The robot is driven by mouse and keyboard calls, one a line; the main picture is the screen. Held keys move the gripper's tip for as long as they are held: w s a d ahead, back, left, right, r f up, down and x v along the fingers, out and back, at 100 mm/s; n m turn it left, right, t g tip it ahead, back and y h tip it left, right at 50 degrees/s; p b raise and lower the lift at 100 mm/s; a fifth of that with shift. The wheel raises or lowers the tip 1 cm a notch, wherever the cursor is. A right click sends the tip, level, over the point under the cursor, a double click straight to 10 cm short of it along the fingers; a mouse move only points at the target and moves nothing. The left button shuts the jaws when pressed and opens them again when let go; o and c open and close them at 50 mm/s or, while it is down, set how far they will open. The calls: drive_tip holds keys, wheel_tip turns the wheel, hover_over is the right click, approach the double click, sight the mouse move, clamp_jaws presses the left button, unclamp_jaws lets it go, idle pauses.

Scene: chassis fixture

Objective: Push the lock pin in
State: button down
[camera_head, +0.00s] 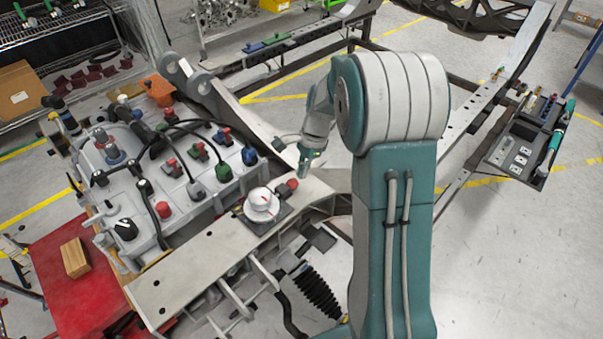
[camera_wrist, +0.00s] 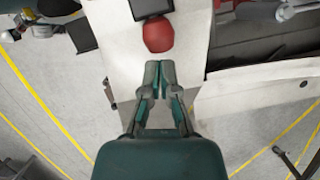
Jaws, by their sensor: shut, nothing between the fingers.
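A red rounded knob, likely the lock pin's head, (camera_head: 292,184) sits on the pale chassis rail, beside a white round dial (camera_head: 262,203). In the wrist view the red knob (camera_wrist: 158,36) lies just beyond my fingertips, against a dark block (camera_wrist: 150,6). A small gap seems to show between tips and knob; I cannot tell the height difference. In the head view my gripper (camera_head: 303,172) is small, just above and right of the knob. The pin's shaft is hidden.
The pale rail (camera_head: 200,268) runs diagonally under the knob. A grey panel (camera_head: 120,185) with several connectors and black cables stands to the left. A wooden block (camera_head: 75,257) lies on a red surface. A black spring-like boot (camera_head: 318,292) is below the rail.

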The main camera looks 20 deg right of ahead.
drive_tip(key=v, duration=1)
drive_tip(key=shift+r, duration=0.4)
